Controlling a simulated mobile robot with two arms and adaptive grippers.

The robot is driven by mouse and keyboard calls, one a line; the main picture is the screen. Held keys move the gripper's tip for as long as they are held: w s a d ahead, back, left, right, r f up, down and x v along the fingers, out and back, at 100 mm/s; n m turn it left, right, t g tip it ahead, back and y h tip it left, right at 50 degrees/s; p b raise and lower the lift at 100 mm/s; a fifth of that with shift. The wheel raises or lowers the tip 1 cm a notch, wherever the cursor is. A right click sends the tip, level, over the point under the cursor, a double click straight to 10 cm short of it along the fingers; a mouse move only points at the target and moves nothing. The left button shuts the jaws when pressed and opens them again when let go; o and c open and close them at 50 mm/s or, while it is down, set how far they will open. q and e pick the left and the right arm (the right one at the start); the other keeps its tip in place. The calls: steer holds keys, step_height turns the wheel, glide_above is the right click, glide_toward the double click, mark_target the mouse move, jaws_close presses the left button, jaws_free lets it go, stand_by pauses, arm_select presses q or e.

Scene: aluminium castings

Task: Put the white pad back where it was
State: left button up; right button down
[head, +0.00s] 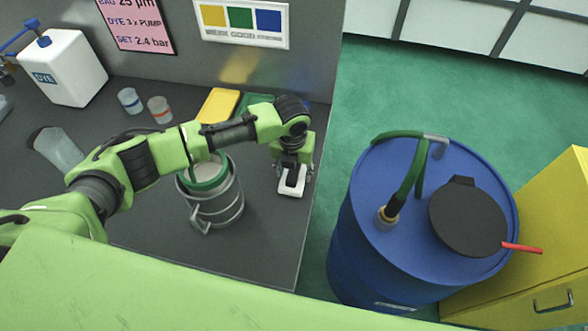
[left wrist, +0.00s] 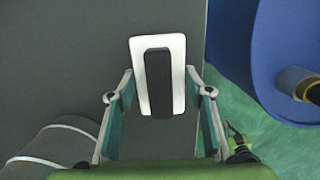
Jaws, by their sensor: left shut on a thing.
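The white pad (head: 290,191) is a small white rectangle with a black grip bar along its back. In the left wrist view, the pad (left wrist: 178,55) lies between the two fingers of my left gripper (left wrist: 159,85). My right gripper is not in view.
A metal pot (head: 228,205) with a green-rimmed sieve stands left of the gripper. A yellow pad (head: 217,104) and a partly hidden green one (head: 262,101) lie by the back wall. A blue drum (head: 350,230) stands beyond the bench's right edge.

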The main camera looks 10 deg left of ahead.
mark_target(293, 173)
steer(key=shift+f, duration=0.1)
arm_select(q)
steer(key=shift+f, duration=0.15)
steer(key=o, duration=1.1)
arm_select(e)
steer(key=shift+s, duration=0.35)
arm_select(q)
steer(key=shift+r, duration=0.35)
steer(key=r+b, duration=0.1)
steer(key=r, duration=0.2)
steer(key=r+b, duration=0.1)
steer(key=r, duration=0.3)
steer(key=s+r+b, duration=0.1)
steer(key=r, duration=0.2)
steer(key=shift+s+r, duration=0.1)
steer(key=shift+r, duration=0.1)
steer(key=shift+s+r, duration=0.1)
steer(key=shift+r, duration=0.55)
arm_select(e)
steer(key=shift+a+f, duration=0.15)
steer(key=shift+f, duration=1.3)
